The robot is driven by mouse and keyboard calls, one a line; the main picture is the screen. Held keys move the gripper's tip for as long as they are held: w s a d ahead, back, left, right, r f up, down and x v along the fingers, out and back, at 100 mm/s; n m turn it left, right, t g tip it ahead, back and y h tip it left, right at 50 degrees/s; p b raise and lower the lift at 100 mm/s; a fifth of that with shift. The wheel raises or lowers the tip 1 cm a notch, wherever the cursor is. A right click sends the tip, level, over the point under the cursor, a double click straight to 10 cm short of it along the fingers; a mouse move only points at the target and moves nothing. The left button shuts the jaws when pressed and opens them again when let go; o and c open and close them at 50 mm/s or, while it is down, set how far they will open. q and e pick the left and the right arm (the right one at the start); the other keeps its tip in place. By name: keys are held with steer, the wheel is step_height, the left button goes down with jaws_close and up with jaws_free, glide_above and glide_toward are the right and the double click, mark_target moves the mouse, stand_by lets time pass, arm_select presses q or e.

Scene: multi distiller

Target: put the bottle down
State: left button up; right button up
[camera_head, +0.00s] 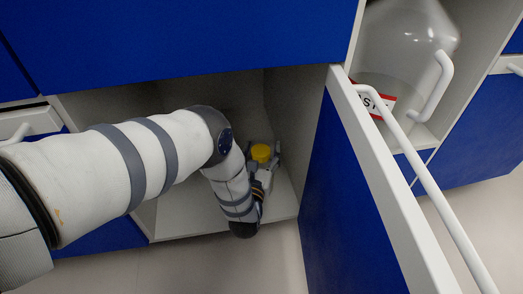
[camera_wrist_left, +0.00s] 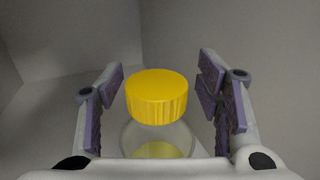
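The bottle has a yellow screw cap (camera_head: 261,152) and sits inside the open lower cabinet. In the left wrist view the yellow cap (camera_wrist_left: 157,97) tops a clear round bottle body (camera_wrist_left: 178,135), upright in the picture. My left gripper (camera_head: 264,160) reaches into the cabinet around the bottle. In the wrist view its two padded fingers stand on either side of the cap, with a visible gap on both sides, so it is open. The bottle's base is hidden by the gripper body. My right gripper is not in view.
The cabinet floor (camera_head: 180,218) is bare left of the arm. The open blue door (camera_head: 345,215) with its white bar handle (camera_head: 433,190) stands close on the right. A large clear container (camera_head: 400,45) with a red-edged label is in the compartment beyond. Blue drawer fronts (camera_head: 180,35) overhang the opening.

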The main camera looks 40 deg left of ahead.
arm_select(q)
steer(key=shift+r, duration=0.25)
steer(key=p+v, duration=0.4)
steer(key=v, duration=0.8)
steer(key=shift+f, duration=0.2)
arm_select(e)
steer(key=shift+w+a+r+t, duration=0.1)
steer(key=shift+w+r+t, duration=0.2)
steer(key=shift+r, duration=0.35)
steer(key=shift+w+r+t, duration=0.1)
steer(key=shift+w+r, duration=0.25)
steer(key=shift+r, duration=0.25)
